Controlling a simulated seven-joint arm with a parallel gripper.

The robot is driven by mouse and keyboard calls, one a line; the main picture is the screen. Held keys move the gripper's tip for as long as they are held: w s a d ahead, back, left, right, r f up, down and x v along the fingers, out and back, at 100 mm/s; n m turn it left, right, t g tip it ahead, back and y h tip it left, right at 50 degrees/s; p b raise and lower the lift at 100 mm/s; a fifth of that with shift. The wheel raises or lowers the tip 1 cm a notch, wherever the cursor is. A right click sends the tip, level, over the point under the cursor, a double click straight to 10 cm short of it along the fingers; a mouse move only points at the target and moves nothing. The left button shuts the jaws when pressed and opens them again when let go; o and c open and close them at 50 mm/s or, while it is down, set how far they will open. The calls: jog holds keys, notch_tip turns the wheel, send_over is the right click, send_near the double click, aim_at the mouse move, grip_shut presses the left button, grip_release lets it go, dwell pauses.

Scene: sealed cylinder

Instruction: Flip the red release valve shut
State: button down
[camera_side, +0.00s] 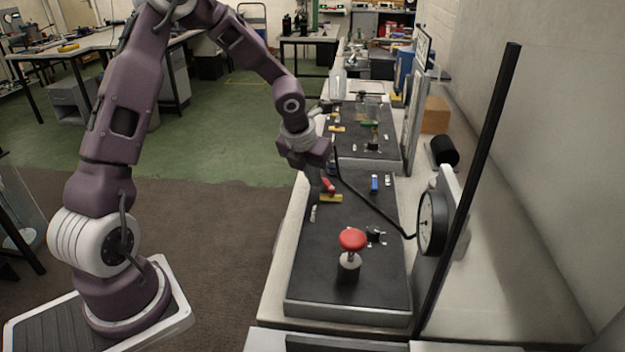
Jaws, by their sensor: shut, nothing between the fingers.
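My gripper (318,192) is shut and empty, pointing down over the left edge of the near dark panel (330,275). A small red lever-like part (328,185) sits right beside my fingertips, above a yellow piece (330,198). I cannot tell whether the fingers touch it, or which way it is turned. A red round knob (352,239) on a pale stem and black base stands upright nearer the camera, apart from my gripper. The picture does not settle which red part is the release valve.
A round gauge (432,222) stands at the panel's right, with a thin black hose (372,207) running to it across the panel. A tall black post (470,190) rises at the right. A small blue part (375,183) and silver fittings (376,237) sit on the panel.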

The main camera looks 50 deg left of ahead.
jog(key=shift+w+a, duration=0.2)
jog(key=shift+w, duration=0.35)
jog(key=shift+d, duration=0.1)
jog(key=shift+d, duration=0.75)
jog(key=s+a+r, duration=0.5)
jog(key=r, duration=0.4)
jog(key=shift+s+a+r, duration=0.15)
jog(key=shift+s, duration=0.25)
